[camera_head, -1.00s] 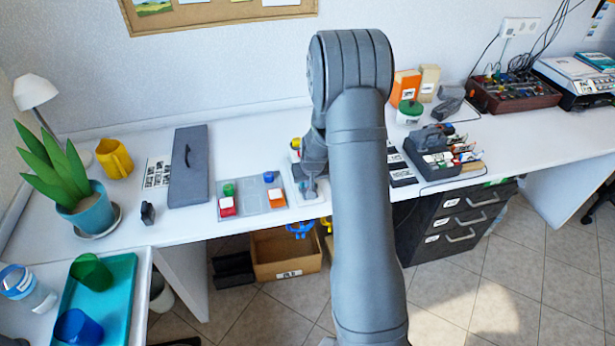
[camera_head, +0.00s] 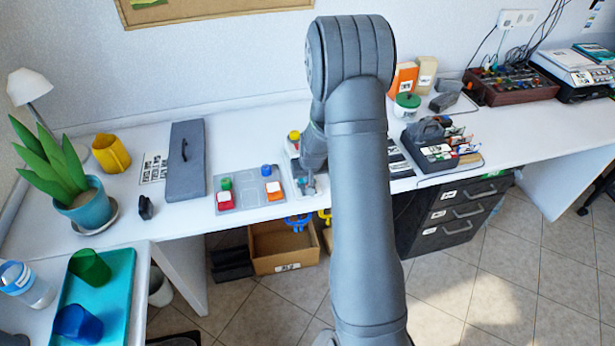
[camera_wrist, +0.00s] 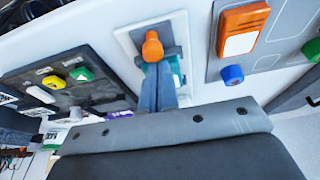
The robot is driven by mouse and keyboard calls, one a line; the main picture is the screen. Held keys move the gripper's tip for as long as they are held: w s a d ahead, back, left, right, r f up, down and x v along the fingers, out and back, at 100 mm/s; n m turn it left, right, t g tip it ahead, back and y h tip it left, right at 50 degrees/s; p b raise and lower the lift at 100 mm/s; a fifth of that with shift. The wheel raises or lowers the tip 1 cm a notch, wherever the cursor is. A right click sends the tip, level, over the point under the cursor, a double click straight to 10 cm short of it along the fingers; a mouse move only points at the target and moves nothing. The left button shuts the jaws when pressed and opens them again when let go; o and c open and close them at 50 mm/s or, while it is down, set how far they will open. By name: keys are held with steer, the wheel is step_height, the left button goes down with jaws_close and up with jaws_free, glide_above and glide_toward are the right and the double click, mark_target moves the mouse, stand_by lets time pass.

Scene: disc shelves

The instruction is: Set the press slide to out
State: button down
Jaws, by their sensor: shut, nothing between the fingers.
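The press slide shows in the wrist view as a white base (camera_wrist: 180,20) with a grey inner strip and an upright orange knob (camera_wrist: 152,46). My gripper (camera_wrist: 156,68) is shut and empty, its fingertips at the table-side edge of the knob in the picture; I cannot tell whether they touch it. A teal part shows beside and behind the fingers. In the head view my arm covers most of the press, and my gripper (camera_head: 308,188) is low over its front end. The knob cannot be made out there.
Beside the press on the left is a grey panel (camera_head: 243,196) with red, orange, green and blue buttons. A grey lidded case (camera_head: 186,175) lies further left. A dark caddy (camera_head: 432,150) stands right of my arm. The table's front edge is close.

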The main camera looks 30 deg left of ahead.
steer(key=w+a, duration=0.2)
steer(key=shift+w+a+f, duration=0.15)
steer(key=shift+w+a, duration=0.1)
steer(key=shift+w, duration=0.05)
steer(key=v, duration=1)
steer(key=shift+w+a, duration=0.15)
steer(key=x, duration=0.9)
steer(key=shift+a+f, duration=0.1)
steer(key=shift+f, duration=0.2)
steer(key=shift+s+d+f, duration=0.1)
steer(key=shift+s+d, duration=0.75)
steer(key=shift+d, duration=0.05)
steer(key=shift+s+d, duration=0.35)
